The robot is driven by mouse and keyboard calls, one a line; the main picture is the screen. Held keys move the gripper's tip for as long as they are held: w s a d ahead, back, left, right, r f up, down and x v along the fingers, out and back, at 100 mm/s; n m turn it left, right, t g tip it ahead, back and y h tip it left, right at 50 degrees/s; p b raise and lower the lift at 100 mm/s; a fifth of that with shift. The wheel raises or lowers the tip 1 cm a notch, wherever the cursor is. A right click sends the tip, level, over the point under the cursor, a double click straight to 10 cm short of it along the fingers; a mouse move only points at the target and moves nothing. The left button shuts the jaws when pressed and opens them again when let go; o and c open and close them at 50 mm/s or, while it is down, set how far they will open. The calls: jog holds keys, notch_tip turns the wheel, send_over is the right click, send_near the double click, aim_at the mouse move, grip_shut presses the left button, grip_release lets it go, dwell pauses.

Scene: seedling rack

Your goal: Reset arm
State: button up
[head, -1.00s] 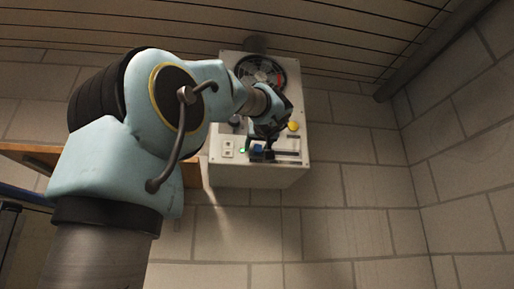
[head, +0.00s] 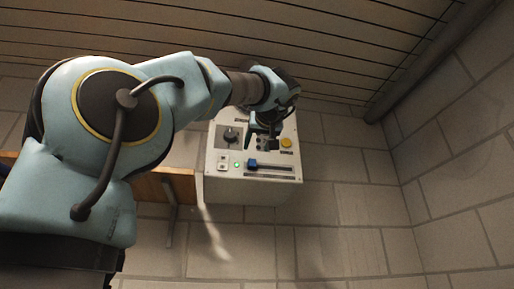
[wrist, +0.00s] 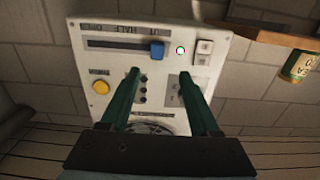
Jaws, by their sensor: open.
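My gripper (head: 262,144) is open and empty. It is in front of the white control box (head: 212,180) on the wall, above its slider in the head view. In the wrist view, the two green fingers of my gripper (wrist: 158,74) stand apart over the panel. The blue slider knob (head: 252,163) sits at the left end of its slot in the head view. It also shows in the wrist view (wrist: 157,50), beyond the fingertips and apart from them. My arm hides the upper part of the box in the head view.
A fan (wrist: 150,128) is partly hidden by my gripper. A wooden shelf (head: 165,187) is left of the box. The wall at right is clear.

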dwell(0.3)
jog(key=w+d+f+m+g+h, duration=0.15)
jog(key=w+f, duration=0.25)
jog(key=f, duration=0.7)
jog(key=w+d+f+m+g+y, duration=0.1)
jog(key=w+d+f+m+g, duration=0.2)
jog(key=f, duration=0.7)
jog(key=w+a+f+g, duration=0.1)
jog(key=a+f+g, duration=0.1)
jog(key=f, duration=0.7)
jog(key=w+a+f+g, duration=0.1)
jog(key=w+f, duration=0.1)
jog(key=f, duration=0.7)
jog(key=s+a+f+g+h, duration=0.1)
jog(key=s+a+f+g, duration=0.25)
jog(key=f, duration=0.75)
jog(key=s+a+f+g, duration=0.2)
jog(key=s+a+f, duration=0.2)
jog(key=f, duration=0.7)
jog(key=s+a+f+n+g, duration=0.2)
jog(key=s+a+f, duration=0.3)
jog(key=s+f, duration=0.7)
jog(key=shift+s+f+g+h, duration=0.45)
jog(key=shift+f+g, duration=0.15)
jog(key=shift+f, duration=0.25)
